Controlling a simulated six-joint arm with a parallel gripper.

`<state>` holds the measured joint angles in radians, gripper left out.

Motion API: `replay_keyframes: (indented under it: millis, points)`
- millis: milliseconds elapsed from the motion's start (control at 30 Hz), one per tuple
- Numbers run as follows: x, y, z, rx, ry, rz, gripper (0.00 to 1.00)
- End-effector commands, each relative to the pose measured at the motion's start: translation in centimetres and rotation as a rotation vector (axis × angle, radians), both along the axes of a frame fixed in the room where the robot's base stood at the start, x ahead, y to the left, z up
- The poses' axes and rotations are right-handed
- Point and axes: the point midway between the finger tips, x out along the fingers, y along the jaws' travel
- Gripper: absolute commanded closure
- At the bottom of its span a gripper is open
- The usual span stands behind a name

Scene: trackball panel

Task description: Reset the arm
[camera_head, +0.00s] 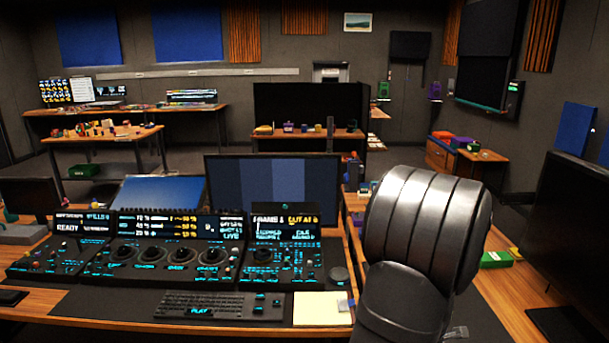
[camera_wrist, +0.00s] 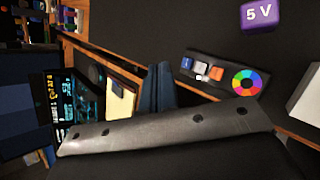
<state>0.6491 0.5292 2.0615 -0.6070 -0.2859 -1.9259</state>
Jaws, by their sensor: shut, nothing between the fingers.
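The trackball panel (camera_head: 165,272) stands on the wooden desk left of centre in the head view, with several dark trackballs and lit displays. My large grey arm link (camera_head: 425,235) rises at the right of that view, and my gripper does not show there. In the wrist view, tilted on its side, my gripper's dark blue fingers (camera_wrist: 158,72) are together and empty, above a grey arm part that crosses the bottom. Part of the panel's lit display (camera_wrist: 66,104) shows left of the fingers, apart from them.
A keyboard (camera_head: 220,306) and a yellow notepad (camera_head: 322,309) lie in front of the panel. A monitor (camera_head: 272,190) stands behind it. A green block (camera_head: 496,259) lies right of my arm. In the wrist view are a colour wheel (camera_wrist: 246,82) and a purple 5 V block (camera_wrist: 259,16).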

Motion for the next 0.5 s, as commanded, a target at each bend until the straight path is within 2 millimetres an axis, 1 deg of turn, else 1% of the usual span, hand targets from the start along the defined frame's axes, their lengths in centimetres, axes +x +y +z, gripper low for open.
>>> replay_keyframes:
  millis: [400, 433, 500]
  points:
    - [-0.1, 0.0, -5.1, 0.003, 0.005, -0.001, 1.00]
    - [-0.1, 0.0, -5.3, 0.002, 0.003, -0.001, 1.00]
    - [0.0, -0.1, -3.7, -0.004, -0.004, 0.001, 1.00]
